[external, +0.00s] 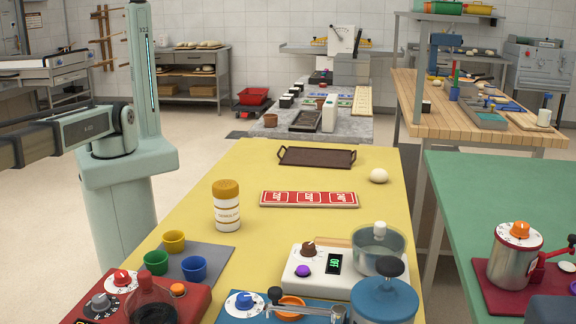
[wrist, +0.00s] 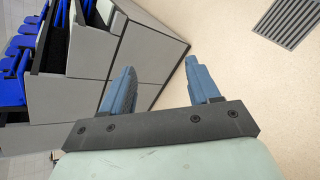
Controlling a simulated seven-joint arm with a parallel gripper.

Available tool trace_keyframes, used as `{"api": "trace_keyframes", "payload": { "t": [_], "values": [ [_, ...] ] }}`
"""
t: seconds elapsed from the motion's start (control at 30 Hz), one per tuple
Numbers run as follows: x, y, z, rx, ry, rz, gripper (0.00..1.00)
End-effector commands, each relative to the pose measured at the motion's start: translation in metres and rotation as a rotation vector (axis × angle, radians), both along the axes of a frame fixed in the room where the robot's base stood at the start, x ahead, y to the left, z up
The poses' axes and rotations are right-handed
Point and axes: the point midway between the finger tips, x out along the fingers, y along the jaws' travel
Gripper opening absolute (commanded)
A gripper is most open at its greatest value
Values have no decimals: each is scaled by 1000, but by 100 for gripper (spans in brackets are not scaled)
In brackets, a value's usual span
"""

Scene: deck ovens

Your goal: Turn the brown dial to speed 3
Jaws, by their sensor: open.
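The brown dial (external: 308,248) sits on top of a white appliance (external: 318,277) on the yellow table, in the external view. The appliance also carries a purple knob (external: 302,271), a small green display (external: 334,263) and a clear bowl (external: 378,247). The dial's marks are too small to read. My gripper (wrist: 160,70) shows only in the wrist view; its two blue fingers are apart with nothing between them. It points at the floor beside a grey cabinet, away from the dial. The dial is not in the wrist view.
A red appliance (external: 190,303) with red and grey knobs and a blue one with a blue dial (external: 243,302) stand close to the white appliance. A blue pot (external: 384,302) is at its front right. A grey cabinet (wrist: 68,98) is near my gripper.

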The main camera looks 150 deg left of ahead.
Motion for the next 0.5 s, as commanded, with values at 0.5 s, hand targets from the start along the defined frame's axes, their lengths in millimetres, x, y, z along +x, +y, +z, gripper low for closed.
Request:
{"api": "trace_keyframes", "payload": {
  "t": [0.5],
  "values": [
    [97,115,48,79,94,127,61]
  ]
}}
